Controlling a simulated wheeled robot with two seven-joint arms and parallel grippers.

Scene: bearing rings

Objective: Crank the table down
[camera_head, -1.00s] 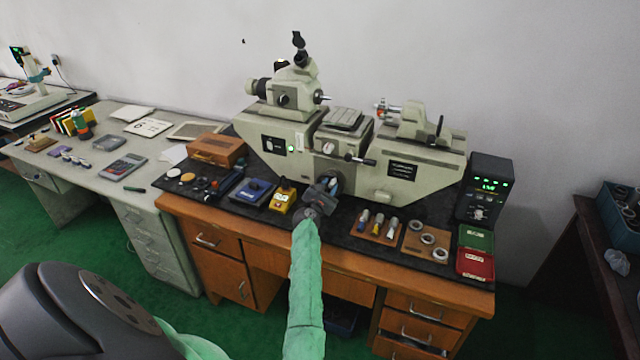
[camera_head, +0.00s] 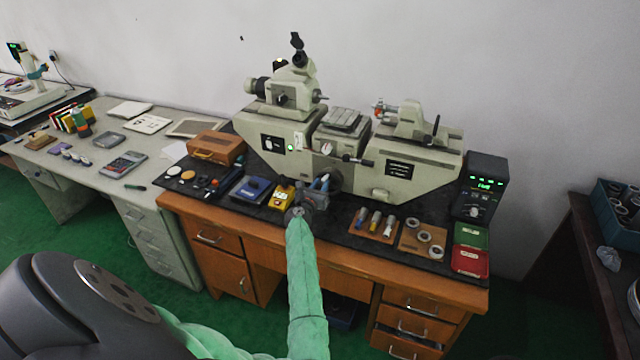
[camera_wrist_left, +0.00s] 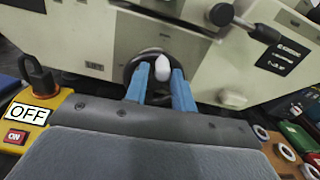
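The measuring machine (camera_head: 285,145) stands on the bench, with its small table (camera_head: 343,119) raised in the gap at its middle. Below it on the front is a dark handwheel (camera_head: 335,181), mostly behind my gripper; it also shows in the wrist view (camera_wrist_left: 129,72) with a pale crank knob (camera_wrist_left: 163,64). My left gripper (camera_head: 322,182) is in front of the wheel. Its blue fingers (camera_wrist_left: 160,88) are apart, one on each side of the knob in the picture. I cannot tell whether they touch it. My right gripper is out of view.
A yellow switch box (camera_head: 282,195) marked OFF sits just left of my gripper. A black knob on a rod (camera_wrist_left: 221,14) juts out above right. Wooden trays with plugs (camera_head: 373,224) and rings (camera_head: 424,240) lie to the right on the black mat.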

